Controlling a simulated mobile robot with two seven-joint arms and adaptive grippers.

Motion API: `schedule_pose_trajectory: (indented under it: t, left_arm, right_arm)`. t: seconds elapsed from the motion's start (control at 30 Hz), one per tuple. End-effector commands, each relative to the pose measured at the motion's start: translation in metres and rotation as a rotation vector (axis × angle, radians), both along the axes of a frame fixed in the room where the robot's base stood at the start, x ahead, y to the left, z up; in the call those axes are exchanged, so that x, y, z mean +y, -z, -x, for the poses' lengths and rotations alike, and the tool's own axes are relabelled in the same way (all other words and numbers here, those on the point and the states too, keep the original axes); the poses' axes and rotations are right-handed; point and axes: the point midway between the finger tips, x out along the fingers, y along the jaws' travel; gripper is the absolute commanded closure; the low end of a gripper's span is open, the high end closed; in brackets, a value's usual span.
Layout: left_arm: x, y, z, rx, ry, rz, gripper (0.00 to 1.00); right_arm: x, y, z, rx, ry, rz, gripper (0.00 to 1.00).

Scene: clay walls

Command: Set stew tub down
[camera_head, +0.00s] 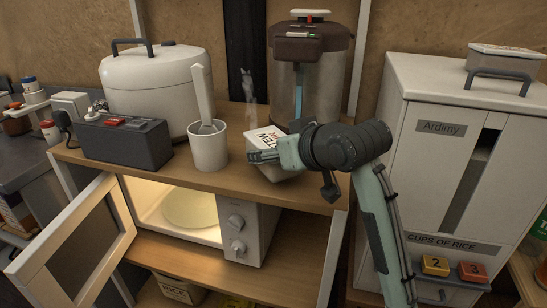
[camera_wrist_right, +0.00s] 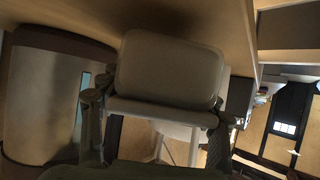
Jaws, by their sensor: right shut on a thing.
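The stew tub (camera_head: 264,138) is a small pale container with a white lid and dark and red lettering. My right gripper (camera_head: 268,157) is shut on it, at the wooden counter top in front of the drinks urn. Whether the tub touches the counter cannot be told. In the right wrist view the tub (camera_wrist_right: 170,70) sits between the two fingers of the gripper (camera_wrist_right: 160,120). The gripper and wrist hide part of the tub in the head view. My left gripper is not in view.
The wooden counter (camera_head: 235,183) also holds a white cup (camera_head: 208,150) with a utensil, a dark box (camera_head: 125,142), a rice cooker (camera_head: 150,80) and the urn (camera_head: 310,70). Below, a lit microwave (camera_head: 258,235) has its door (camera_head: 75,240) open. A rice dispenser (camera_head: 440,120) stands right.

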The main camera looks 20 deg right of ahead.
Motion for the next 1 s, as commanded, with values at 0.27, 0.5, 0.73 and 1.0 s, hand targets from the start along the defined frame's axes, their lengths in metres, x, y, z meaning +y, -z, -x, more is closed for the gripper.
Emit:
schedule_pose_trajectory:
  t: [0.27,0.5,0.73,1.0]
  left_arm:
    - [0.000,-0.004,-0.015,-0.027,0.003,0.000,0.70]
    - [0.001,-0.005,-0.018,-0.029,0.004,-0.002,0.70]
    - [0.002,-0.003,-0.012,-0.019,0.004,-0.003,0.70]
    - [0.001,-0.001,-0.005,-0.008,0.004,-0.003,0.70]
  right_arm:
    - [0.000,0.016,0.000,-0.004,0.001,0.000,0.78]
    - [0.000,0.019,0.000,0.000,0.000,0.000,0.37]
    - [0.000,0.019,0.000,-0.001,0.000,0.000,0.18]
    - [0.000,0.017,0.000,-0.002,0.000,0.000,0.18]
